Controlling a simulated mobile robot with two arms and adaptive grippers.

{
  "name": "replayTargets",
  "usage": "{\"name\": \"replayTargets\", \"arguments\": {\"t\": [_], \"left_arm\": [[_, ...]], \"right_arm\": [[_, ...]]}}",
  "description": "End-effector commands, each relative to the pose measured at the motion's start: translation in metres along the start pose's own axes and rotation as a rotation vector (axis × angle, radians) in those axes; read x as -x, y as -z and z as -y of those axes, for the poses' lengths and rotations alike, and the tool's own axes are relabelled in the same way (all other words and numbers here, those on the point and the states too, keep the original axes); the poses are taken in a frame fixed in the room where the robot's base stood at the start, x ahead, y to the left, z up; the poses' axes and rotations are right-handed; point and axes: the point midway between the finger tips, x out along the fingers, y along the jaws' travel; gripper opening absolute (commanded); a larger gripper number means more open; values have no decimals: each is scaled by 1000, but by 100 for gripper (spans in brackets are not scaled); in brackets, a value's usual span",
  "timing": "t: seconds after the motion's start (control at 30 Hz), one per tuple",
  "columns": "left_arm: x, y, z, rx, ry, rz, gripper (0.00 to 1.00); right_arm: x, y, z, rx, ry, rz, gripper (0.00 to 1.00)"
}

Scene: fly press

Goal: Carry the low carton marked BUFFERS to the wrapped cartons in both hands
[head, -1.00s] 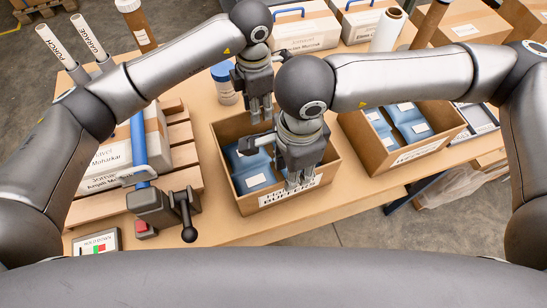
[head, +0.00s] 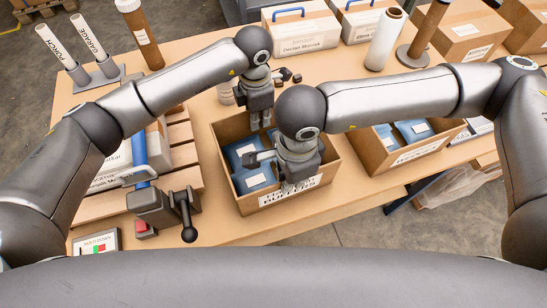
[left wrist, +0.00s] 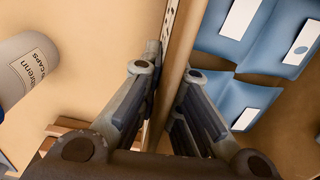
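The low open carton (head: 331,163) stands on the table, with blue packs (head: 252,180) inside and a partly hidden label on its near wall. My left gripper (head: 262,122) is at its far wall. In the left wrist view the left fingers (left wrist: 167,85) lie on either side of the carton wall (left wrist: 178,50), closed in against it. My right gripper (head: 292,182) is down at the near wall, above the label; its fingertips are mostly hidden. Cartons with white faces and blue handles (head: 300,30) stand at the back; I cannot tell which cartons count as wrapped.
A second open carton (head: 420,152) with blue packs stands to the right. At left are a slatted pallet (head: 180,135) with cartons and a grey lever device (head: 155,205). A jar (left wrist: 28,70) stands beyond the far wall. A roll (head: 385,40) stands at the back.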

Motion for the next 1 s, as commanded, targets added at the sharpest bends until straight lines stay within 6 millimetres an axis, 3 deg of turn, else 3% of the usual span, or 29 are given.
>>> {"name": "replayTargets", "arguments": {"t": [0.73, 1.0], "left_arm": [[4, -1, -1, 1, -4, 3, 0], [17, -1, -1, 1, -4, 3, 0]], "right_arm": [[3, 0, 0, 1, 2, 1, 0], [16, 0, 0, 1, 1, 1, 0]]}}
